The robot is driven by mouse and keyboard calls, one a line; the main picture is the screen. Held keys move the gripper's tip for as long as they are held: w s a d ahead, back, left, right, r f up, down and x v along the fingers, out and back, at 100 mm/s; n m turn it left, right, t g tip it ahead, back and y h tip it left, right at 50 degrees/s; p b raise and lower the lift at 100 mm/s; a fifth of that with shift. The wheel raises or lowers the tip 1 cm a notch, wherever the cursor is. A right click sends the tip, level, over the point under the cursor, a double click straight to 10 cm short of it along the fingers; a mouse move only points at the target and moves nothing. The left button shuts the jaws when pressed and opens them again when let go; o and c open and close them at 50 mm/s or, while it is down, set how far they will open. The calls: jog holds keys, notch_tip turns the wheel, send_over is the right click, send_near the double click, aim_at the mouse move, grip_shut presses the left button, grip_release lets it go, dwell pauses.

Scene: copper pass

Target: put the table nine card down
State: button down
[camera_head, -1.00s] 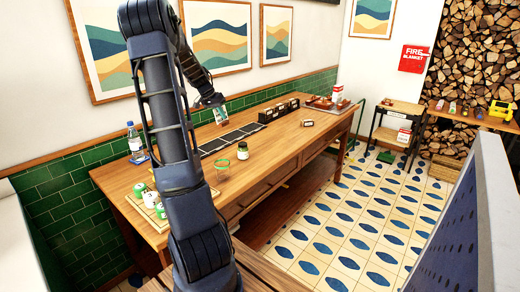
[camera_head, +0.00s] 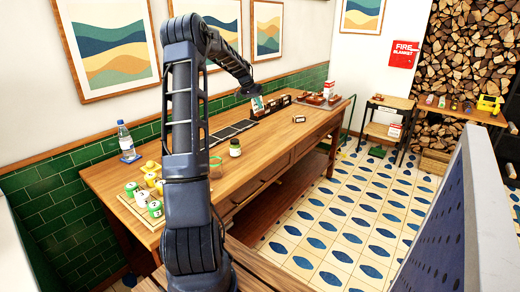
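My gripper (camera_head: 249,91) is above the back part of the wooden table (camera_head: 265,150), toward its middle. It is shut on a small white and green card (camera_head: 257,102), which hangs below the fingers. The number on the card is too small to read. The card shows in front of a row of dark holders (camera_head: 279,103) with pale labels at the back of the table. I cannot tell whether the card touches anything. A row of flat black panels (camera_head: 232,130) lies on the table to the left of the card.
A small labelled dark block (camera_head: 299,119) lies right of the card. Several cans (camera_head: 155,208) stand on a board at left, with a bottle (camera_head: 125,140) behind. A tray (camera_head: 320,100) sits at the far end.

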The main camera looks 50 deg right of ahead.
jog(key=shift+s+d+f, duration=0.15)
jog(key=shift+f, duration=0.25)
notch_tip(320, 180, down, 19)
jog(key=shift+f, duration=0.1)
jog(key=shift+f, duration=0.15)
jog(key=c, duration=1.7)
grip_release()
